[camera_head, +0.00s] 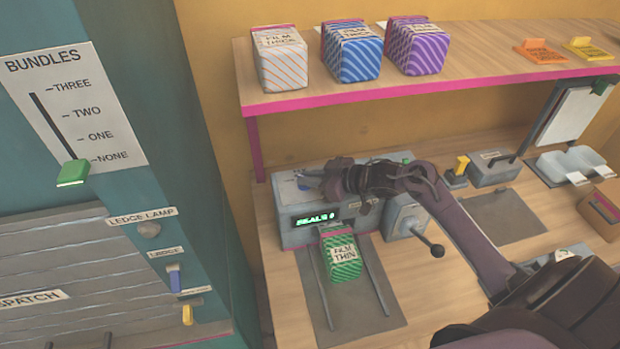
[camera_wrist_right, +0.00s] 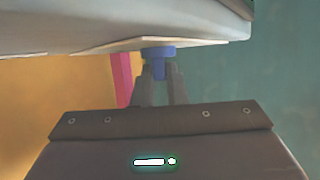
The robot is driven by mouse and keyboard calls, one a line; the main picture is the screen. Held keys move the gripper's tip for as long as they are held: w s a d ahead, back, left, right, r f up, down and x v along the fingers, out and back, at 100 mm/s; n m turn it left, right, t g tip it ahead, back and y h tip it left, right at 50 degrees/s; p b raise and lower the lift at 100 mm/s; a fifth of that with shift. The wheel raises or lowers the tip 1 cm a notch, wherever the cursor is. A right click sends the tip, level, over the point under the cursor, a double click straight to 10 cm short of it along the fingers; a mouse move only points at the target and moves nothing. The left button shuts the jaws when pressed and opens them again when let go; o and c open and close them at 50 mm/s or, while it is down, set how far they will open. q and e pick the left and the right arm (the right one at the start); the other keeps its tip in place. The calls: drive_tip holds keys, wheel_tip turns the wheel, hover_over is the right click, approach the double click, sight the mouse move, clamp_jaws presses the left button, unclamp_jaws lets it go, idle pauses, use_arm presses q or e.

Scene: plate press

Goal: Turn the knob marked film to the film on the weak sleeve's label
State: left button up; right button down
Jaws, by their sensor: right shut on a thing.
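The grey press (camera_head: 290,235) with a lit display reading "SEALS 0" stands on the bench. My right gripper (camera_head: 306,179) reaches over its top from the right. In the right wrist view my right gripper (camera_wrist_right: 159,88) is shut on a blue knob (camera_wrist_right: 158,51), which sits under a pale panel. The knob's marking and pointer cannot be read. A green striped sleeve (camera_head: 343,258) labelled "FILM THIN" lies in front of the press between two rails. On the shelf stand an orange-striped sleeve (camera_head: 280,62) labelled "FILM THICK", a blue one (camera_head: 351,55) and a purple one (camera_head: 417,48). My left gripper is out of view.
A black-knobbed lever (camera_head: 436,250) sticks out at the press's right side. The pink-edged shelf (camera_head: 480,75) runs above. A teal cabinet (camera_head: 200,215) with a BUNDLES slider (camera_head: 73,174) at NONE stands left. A grey box with a yellow lever (camera_head: 461,165) stands right.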

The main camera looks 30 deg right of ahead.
drive_tip(key=c, duration=1.5)
unclamp_jaws()
drive_tip(key=shift+o, duration=0.2)
drive_tip(key=shift+s, duration=0.1)
drive_tip(key=shift+s+d+r, duration=0.1)
drive_tip(key=shift+s+d, duration=0.15)
drive_tip(key=b+v, duration=0.2)
drive_tip(key=v, duration=0.4)
drive_tip(key=shift+s+d+r, duration=0.1)
drive_tip(key=shift+s, duration=0.05)
drive_tip(key=shift+s+d+r, duration=0.1)
drive_tip(key=shift+s+r, duration=0.05)
drive_tip(key=shift+r, duration=0.05)
